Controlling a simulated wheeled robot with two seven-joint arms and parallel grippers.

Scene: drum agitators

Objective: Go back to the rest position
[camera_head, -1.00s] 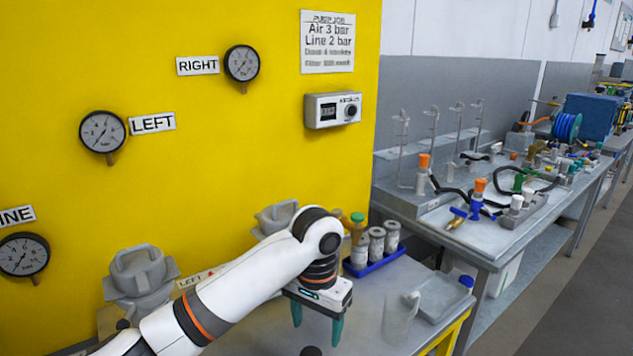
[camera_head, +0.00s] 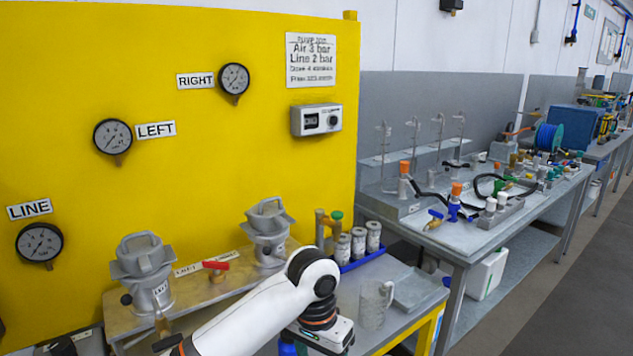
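My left arm comes in from the bottom left over the bench. Its gripper (camera_head: 318,338) is at the bottom edge, in front of the clear jug. The fingers are mostly cut off by the frame, so I cannot tell their opening. Nothing is seen held. My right gripper is out of view.
Two grey lidded vessels (camera_head: 146,272) (camera_head: 268,234) stand by the yellow panel (camera_head: 270,160), with a red-handled valve (camera_head: 216,268) between them. Grey-white canisters (camera_head: 358,243) sit in a blue tray (camera_head: 366,261). The clear jug (camera_head: 374,304) stands near a grey tray (camera_head: 418,290).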

